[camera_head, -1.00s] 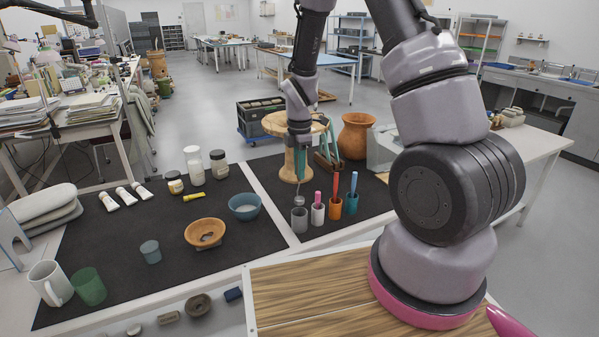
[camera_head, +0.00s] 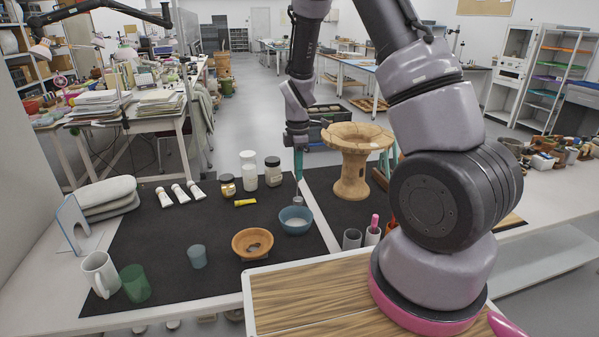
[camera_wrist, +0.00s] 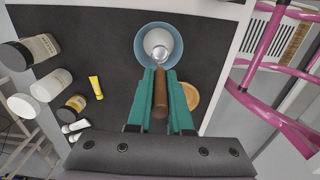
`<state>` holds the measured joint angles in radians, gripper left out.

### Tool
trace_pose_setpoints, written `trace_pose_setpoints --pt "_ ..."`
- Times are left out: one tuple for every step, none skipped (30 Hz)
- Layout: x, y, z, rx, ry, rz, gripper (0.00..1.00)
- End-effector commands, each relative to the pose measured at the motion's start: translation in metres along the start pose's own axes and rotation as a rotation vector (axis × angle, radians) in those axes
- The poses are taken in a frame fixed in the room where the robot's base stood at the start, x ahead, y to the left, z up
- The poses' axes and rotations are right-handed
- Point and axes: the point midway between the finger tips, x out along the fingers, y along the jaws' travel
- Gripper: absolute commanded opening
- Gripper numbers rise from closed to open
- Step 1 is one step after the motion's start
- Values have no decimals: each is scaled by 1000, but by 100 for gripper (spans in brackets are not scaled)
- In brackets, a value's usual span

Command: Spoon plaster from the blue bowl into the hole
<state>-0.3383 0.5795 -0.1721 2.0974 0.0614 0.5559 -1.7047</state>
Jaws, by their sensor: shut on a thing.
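The blue bowl (camera_head: 296,226) stands on the black mat, right of the terracotta bowl, with pale plaster in it (camera_wrist: 152,38). The terracotta bowl (camera_head: 252,237) has a dark hole in its floor (camera_head: 254,247); its rim shows in the wrist view (camera_wrist: 193,95), partly behind my right finger. My gripper (camera_head: 299,170) points down above the blue bowl, its teal fingers (camera_wrist: 160,76) shut on the brown handle of a metal spoon (camera_wrist: 160,98). The spoon's head (camera_wrist: 159,54) is at the blue bowl; I cannot tell whether it touches the plaster.
A grey cup (camera_head: 197,257), green cup (camera_head: 135,283) and white mug (camera_head: 101,274) stand on the left. Jars (camera_head: 272,171), tubes and a yellow tube (camera_head: 245,202) lie behind.

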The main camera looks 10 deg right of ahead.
Motion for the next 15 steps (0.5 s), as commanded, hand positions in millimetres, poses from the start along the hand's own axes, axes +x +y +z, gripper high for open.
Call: trace_pose_setpoints --pt "1 0 0 4 0 0 0" --pt "1 0 0 6 0 -1 0" --pt "3 0 0 7 0 -1 0" --pt "4 0 0 8 0 -2 0" --pt "6 0 0 8 0 -2 0" --pt "8 0 0 7 0 -3 0" --pt "10 0 0 7 0 -3 0" --pt "12 0 0 6 0 -2 0" --pt "16 0 0 7 0 -2 0" --pt "18 0 0 7 0 -2 0" --pt "20 0 0 7 0 -3 0" --pt "24 0 0 6 -1 -3 0" --pt "26 0 0 5 -1 -2 0" --pt "28 0 0 5 0 -2 0" --pt "32 0 0 6 0 -2 0"
